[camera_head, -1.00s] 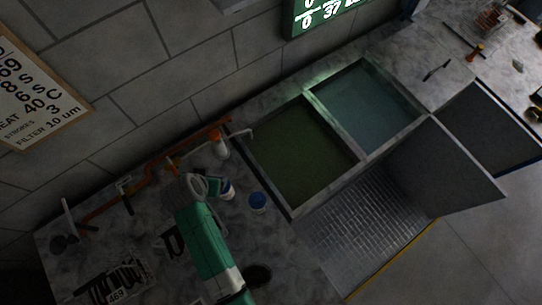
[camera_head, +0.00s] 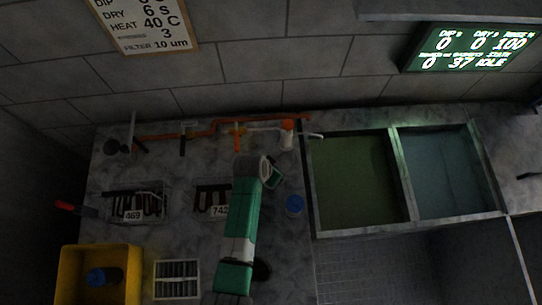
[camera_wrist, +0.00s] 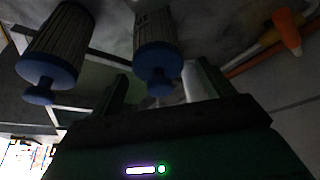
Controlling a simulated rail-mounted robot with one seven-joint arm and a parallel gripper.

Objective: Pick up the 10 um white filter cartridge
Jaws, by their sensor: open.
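Two cartridges with pale, ribbed bodies and blue end caps show in the wrist view. One cartridge (camera_wrist: 158,45) is in line with the gap between the fingers of my gripper (camera_wrist: 163,84), and the other (camera_wrist: 60,45) is to its left, outside the fingers. My gripper is open, and neither cartridge is clamped. I read no micron marking on either cartridge. My arm hides much of the area around the gripper.
Orange and white pipes (camera_head: 210,130) and an orange-capped white bottle (camera_head: 287,134) are behind my gripper. A green bath (camera_head: 358,180) and a bluish bath (camera_head: 443,170) are to the right. Racks labelled 469 (camera_head: 137,203) and 742 (camera_head: 213,200) and a yellow bin (camera_head: 70,280) are left.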

